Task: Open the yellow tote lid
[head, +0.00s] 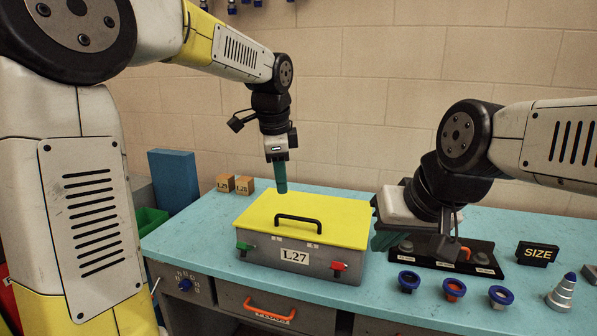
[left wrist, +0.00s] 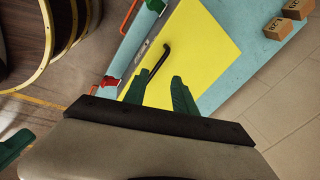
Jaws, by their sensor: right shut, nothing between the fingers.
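The yellow tote lid (head: 335,212) lies flat and closed on a grey tote (head: 265,248) labelled L27, on the blue bench. A black bar handle (head: 298,219) is on the lid. It also shows in the left wrist view (left wrist: 157,62). A green latch (head: 244,246) and a red latch (head: 338,267) are on the tote's front. My left gripper (head: 281,188) hangs above the back of the lid, pointing down. In the left wrist view its green fingers (left wrist: 159,80) are apart and empty, near the handle. My right gripper (head: 384,240) is right of the tote, shut and empty.
Two small boxes (head: 234,184) stand behind the tote at left. Right of the tote are a black stand (head: 481,259) with fittings, several blue rings (head: 454,288), a SIZE sign (head: 538,254) and a grey cone (head: 561,293). A drawer with an orange handle (head: 270,311) is below.

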